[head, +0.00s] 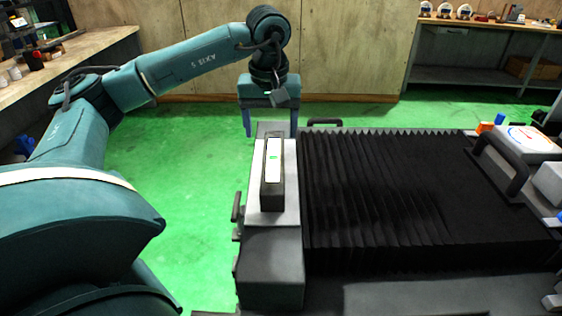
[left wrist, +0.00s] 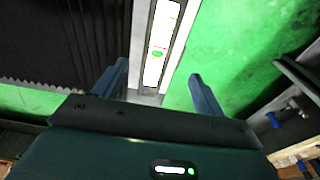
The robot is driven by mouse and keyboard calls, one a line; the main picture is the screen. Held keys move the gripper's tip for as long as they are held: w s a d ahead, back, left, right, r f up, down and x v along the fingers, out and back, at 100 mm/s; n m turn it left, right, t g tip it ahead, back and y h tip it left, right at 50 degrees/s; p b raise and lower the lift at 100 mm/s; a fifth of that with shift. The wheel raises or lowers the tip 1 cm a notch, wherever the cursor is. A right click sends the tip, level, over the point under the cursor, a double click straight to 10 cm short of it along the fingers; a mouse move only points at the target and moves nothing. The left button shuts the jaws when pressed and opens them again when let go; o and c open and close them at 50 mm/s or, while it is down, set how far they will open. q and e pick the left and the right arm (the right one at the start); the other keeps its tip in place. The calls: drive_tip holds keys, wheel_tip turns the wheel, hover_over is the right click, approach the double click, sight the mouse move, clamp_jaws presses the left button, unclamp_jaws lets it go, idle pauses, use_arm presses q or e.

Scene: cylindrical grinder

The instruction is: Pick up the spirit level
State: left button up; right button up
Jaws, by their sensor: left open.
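The spirit level (head: 273,185) is a long dark-framed bar with a white face and a green vial. It lies lengthwise on the light grey ledge (head: 285,219) at the left side of the machine. My left gripper (head: 270,128) is open and empty, fingers pointing down, by the level's far end. In the left wrist view, the level (left wrist: 170,25) runs up from between the spread fingertips (left wrist: 158,70), and neither finger appears to touch it. The exact height gap is unclear. My right gripper is not in view.
Black ribbed bellows (head: 390,185) fill the area right of the ledge. A black handle (head: 325,122) stands near the far end, and a larger handle (head: 505,165) at the right. Green floor (head: 190,170) is open to the left. Workbenches (head: 480,25) stand behind.

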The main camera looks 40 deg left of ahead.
sight(274, 158)
use_arm(q)
wheel_tip(274, 158, down, 5)
drive_tip(key=shift+a+r, duration=0.1)
drive_tip(key=shift+a, duration=0.05)
drive_tip(key=shift+w+a+f+p, duration=0.15)
drive_tip(key=shift+w+f, duration=0.1)
drive_tip(key=shift+f, duration=0.75)
drive_tip(key=shift+w+f+p, duration=0.1)
drive_tip(key=shift+w+f, duration=0.15)
drive_tip(key=shift+f, duration=0.8)
drive_tip(key=shift+w+a+f+p, duration=0.15)
drive_tip(key=shift+w+f, duration=0.1)
drive_tip(key=shift+f, duration=0.75)
clamp_jaws()
drive_tip(key=shift+r, duration=0.1)
